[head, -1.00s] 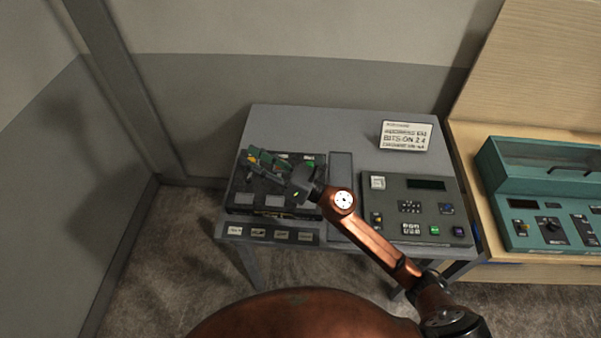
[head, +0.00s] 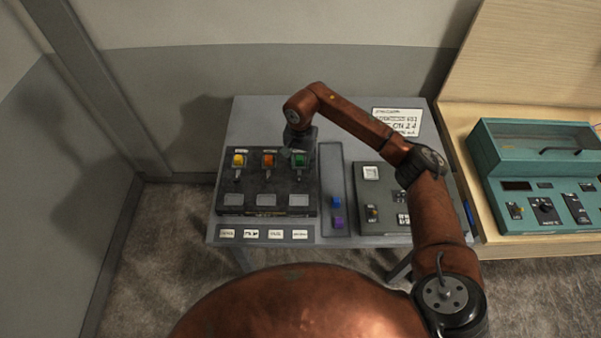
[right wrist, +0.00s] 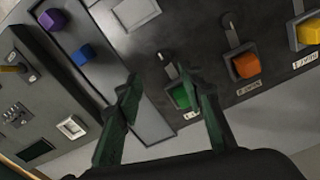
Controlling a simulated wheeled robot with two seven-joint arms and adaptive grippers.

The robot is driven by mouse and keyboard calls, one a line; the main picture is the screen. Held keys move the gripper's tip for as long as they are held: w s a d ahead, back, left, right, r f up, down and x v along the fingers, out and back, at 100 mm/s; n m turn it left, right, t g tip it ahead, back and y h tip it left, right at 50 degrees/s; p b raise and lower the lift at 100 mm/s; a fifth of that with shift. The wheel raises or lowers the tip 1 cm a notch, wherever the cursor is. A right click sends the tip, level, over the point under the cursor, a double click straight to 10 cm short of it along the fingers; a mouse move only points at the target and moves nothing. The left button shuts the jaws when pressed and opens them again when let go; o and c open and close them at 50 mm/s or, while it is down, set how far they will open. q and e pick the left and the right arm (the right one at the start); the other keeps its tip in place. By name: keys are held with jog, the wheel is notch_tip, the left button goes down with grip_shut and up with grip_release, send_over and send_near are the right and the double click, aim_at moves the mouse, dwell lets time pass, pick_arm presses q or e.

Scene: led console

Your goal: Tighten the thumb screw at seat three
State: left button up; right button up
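A dark panel (head: 228,190) holds yellow (head: 239,160), orange (head: 268,160) and green (head: 299,160) blocks in a row, left to right. Small dark screws stand below the yellow (head: 237,178) and orange blocks. My right gripper (head: 296,150) points down over the green block at the third place, hiding part of it. In the right wrist view, its two green fingers (right wrist: 160,76) are open and apart. The green block (right wrist: 180,96) shows between them, with a small dark screw (right wrist: 166,58) just past the tips. Nothing is held. My left gripper is not in view.
A grey strip right of the panel holds a blue block (head: 336,202) and a purple block (head: 338,222). A control box (head: 370,200) is partly behind my right arm. A teal console (head: 530,160) sits on the right-hand bench.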

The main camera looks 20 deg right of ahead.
aim_at(299, 178)
jog(key=shift+a+f+p, duration=0.15)
jog(key=shift+f+p, duration=0.15)
jog(key=shift+f, duration=1.3)
jog(key=shift+a+f+p, duration=0.1)
jog(key=shift+f+p, duration=0.15)
jog(key=shift+f, duration=1.3)
jog(key=shift+c, duration=0.7)
